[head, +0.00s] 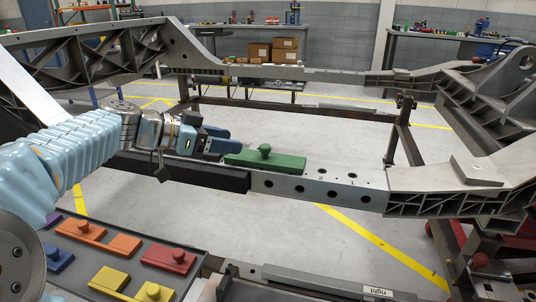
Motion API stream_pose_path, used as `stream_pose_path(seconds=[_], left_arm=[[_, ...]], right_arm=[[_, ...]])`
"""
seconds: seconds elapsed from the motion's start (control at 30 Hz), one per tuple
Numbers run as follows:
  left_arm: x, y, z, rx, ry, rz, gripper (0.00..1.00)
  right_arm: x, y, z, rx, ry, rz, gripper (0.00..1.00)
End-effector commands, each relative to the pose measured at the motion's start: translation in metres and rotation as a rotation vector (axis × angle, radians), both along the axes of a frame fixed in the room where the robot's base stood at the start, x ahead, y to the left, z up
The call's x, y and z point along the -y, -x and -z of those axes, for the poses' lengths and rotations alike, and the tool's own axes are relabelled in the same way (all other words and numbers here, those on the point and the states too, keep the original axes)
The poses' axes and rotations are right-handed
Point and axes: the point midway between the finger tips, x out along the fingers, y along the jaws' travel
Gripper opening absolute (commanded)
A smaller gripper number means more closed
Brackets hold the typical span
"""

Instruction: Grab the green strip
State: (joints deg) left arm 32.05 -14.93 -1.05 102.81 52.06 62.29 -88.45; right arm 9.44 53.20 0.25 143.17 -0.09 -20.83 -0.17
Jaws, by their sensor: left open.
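The green strip (266,160) is a flat green block with a round knob on top. It lies on the near rail (318,184) of the metal chassis frame. My left gripper (222,146) reaches in from the left, just left of the strip's left end. Its fingers point right toward the strip, and I cannot tell whether they touch it. The jaws are open and nothing shows between them. My right gripper is not in view.
A dark tray (196,252) at the lower left holds red, orange, yellow, blue and purple knobbed pieces. The chassis frame surrounds an open floor area. Workbenches and cardboard boxes (285,50) stand at the back. A beam labelled "right" (377,292) lies at the bottom.

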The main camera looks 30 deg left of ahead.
Motion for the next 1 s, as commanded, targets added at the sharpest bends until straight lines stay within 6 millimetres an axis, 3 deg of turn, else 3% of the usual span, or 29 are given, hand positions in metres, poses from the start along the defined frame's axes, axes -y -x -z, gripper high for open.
stream_pose_path(seconds=[0.2,0.43,0.7,1.0], left_arm=[[0.021,-0.036,0.018,-0.005,0.002,0.000,0.57],[0.031,-0.053,0.025,-0.004,0.003,-0.001,0.57],[0.048,-0.087,0.040,-0.005,0.002,0.000,0.57],[0.051,-0.092,0.044,-0.004,0.001,-0.001,0.57]], right_arm=[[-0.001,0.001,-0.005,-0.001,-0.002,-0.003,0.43],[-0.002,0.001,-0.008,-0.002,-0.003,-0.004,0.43],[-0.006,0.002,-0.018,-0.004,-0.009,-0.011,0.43],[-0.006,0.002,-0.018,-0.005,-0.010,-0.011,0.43]])
